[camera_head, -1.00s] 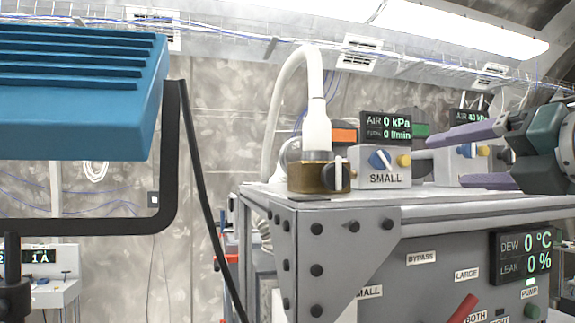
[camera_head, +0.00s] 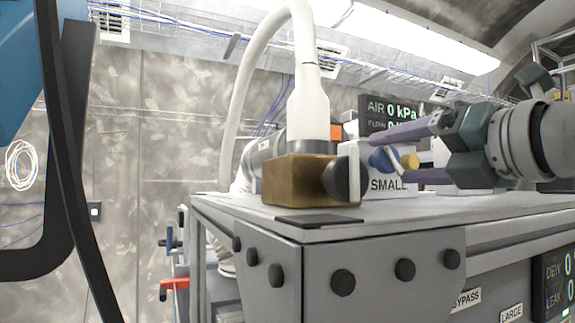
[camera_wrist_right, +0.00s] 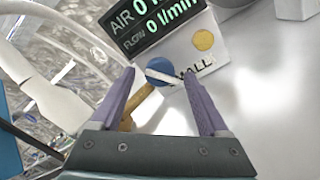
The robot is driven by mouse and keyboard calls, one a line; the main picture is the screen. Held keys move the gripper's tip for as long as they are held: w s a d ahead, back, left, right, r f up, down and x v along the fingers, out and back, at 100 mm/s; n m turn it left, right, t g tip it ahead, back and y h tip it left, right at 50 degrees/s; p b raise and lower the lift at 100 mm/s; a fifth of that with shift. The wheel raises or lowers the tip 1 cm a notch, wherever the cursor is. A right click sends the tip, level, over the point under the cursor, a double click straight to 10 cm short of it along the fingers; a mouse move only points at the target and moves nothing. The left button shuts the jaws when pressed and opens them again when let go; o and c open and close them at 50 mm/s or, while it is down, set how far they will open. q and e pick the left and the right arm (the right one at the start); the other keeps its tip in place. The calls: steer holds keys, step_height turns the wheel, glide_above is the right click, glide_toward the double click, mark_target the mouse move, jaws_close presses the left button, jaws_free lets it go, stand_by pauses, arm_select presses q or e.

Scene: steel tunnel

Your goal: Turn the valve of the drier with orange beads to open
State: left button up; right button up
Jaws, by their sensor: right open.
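A grey box marked SMALL (camera_head: 390,186) stands on the bench top and carries a blue knob (camera_head: 380,160) with a white pointer. The knob also shows in the right wrist view (camera_wrist_right: 159,70). My right gripper (camera_head: 386,160) is open, its two purple fingers pointing left at the knob. In the wrist view the knob lies between the fingertips (camera_wrist_right: 158,76); contact cannot be told. A small orange patch (camera_head: 336,131), perhaps the orange beads, shows behind the white hose fitting; most of it is hidden. My left gripper is not in view.
A brass block (camera_head: 295,180) with a black knob (camera_head: 342,179) and white hose (camera_head: 308,100) stands left of the box. A display (camera_head: 388,112) reads 0 kPa. A yellow button (camera_wrist_right: 203,39) sits near the blue knob. A black bar (camera_head: 60,150) crosses the left.

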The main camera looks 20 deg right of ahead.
steer(key=shift+w, duration=0.4)
steer(key=shift+s, duration=0.1)
steer(key=shift+c, duration=0.2)
jaws_close()
